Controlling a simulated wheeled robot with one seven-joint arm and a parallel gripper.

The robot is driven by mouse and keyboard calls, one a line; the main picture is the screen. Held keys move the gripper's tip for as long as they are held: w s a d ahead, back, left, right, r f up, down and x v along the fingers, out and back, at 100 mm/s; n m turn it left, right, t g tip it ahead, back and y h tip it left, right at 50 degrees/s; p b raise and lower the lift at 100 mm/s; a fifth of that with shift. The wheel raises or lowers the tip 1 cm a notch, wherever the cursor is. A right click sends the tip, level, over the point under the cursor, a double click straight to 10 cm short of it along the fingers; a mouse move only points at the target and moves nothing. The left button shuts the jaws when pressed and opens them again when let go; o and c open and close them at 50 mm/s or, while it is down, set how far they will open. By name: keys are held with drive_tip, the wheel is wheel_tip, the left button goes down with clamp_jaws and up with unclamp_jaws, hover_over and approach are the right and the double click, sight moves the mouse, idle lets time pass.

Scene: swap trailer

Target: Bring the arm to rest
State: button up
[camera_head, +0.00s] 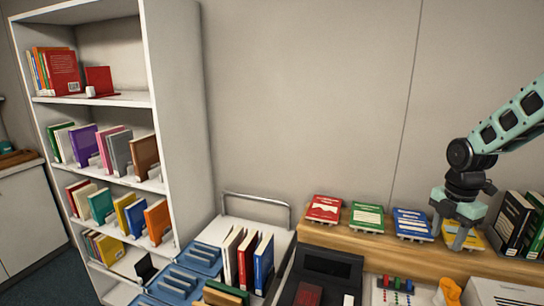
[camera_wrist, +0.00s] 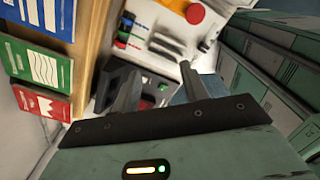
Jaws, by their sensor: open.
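My gripper (camera_head: 458,240) is at the right of the head view, at the end of my pale green arm. It points down in front of a yellow item (camera_head: 477,240) on the wooden ledge, which it partly hides. In the wrist view the two fingers of my gripper (camera_wrist: 160,85) stand apart with nothing between them. I cannot tell whether a finger touches the yellow item.
The wooden ledge (camera_head: 335,240) carries red, green and blue items (camera_head: 412,224) and, at far right, dark books (camera_head: 513,222). A white bookshelf (camera_head: 180,120) stands left. A cart with blue trays (camera_head: 200,257) and upright books is lower centre. The wall above is clear.

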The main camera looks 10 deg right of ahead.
drive_tip(key=s+a+m+b, duration=0.1)
drive_tip(key=s+a+m, duration=0.15)
drive_tip(key=a, duration=0.95)
drive_tip(key=s+a+m+b, duration=0.1)
drive_tip(key=a+m+b, duration=0.15)
drive_tip(key=a, duration=0.95)
drive_tip(key=s+a+m+b, duration=0.2)
drive_tip(key=s+a+m, duration=0.5)
drive_tip(key=s+a, duration=0.8)
drive_tip(key=s, duration=0.3)
drive_tip(key=shift+f+y, duration=0.2)
drive_tip(key=shift+y, duration=0.1)
drive_tip(key=shift+w, duration=0.1)
